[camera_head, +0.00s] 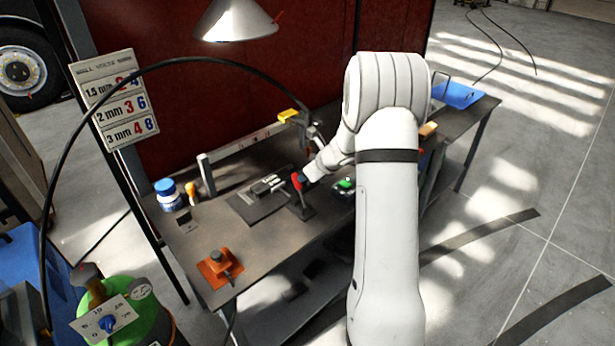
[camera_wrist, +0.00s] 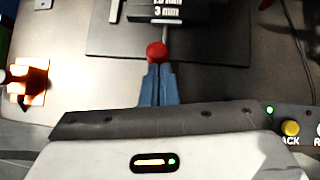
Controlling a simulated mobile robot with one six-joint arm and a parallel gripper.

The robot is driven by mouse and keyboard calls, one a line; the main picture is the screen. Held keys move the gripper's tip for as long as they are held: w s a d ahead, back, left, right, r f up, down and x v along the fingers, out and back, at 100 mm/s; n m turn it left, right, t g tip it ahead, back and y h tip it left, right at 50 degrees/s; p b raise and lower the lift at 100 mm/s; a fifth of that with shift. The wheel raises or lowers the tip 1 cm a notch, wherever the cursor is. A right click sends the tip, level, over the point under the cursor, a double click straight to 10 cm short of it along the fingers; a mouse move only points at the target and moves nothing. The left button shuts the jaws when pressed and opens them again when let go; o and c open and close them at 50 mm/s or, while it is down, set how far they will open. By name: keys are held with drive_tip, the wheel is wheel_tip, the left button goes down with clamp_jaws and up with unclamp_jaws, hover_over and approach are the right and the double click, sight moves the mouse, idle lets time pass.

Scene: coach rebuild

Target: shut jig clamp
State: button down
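The jig clamp's red ball knob (camera_head: 298,180) stands at the top of a dark upright lever (camera_head: 304,208) near the middle of the bench. In the wrist view the red knob (camera_wrist: 156,51) lies right at the fingertips, with a thin metal rod (camera_wrist: 165,34) behind it. My gripper (camera_wrist: 157,70) has its two blue fingers close together, tips against or just under the knob. I cannot tell whether they grip it. In the head view the fingers are mostly hidden at the knob. A dark jig plate (camera_head: 255,208) with metal pieces lies left of the lever.
A green button (camera_head: 346,184) is right of the lever. A lamp (camera_head: 235,22) hangs above. A dark labelled block (camera_wrist: 165,10) is ahead in the wrist view.

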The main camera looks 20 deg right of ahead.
drive_tip(key=w+r+v, duration=0.1)
drive_tip(key=v, duration=1.2)
drive_tip(key=shift+w+a, duration=0.15)
drive_tip(key=s+a+r+n+g+h+b, duration=0.1)
drive_tip(key=s+a+r+n+g, duration=0.15)
drive_tip(key=s+a+n, duration=0.6)
drive_tip(key=s+a+r+n+g+h+b, duration=0.1)
drive_tip(key=s+a+r+n, duration=0.35)
drive_tip(key=s+n, duration=0.75)
drive_tip(key=s+a+f+n+h, duration=0.2)
drive_tip(key=s+n, duration=0.7)
drive_tip(key=s, duration=0.1)
drive_tip(key=shift+f, duration=0.3)
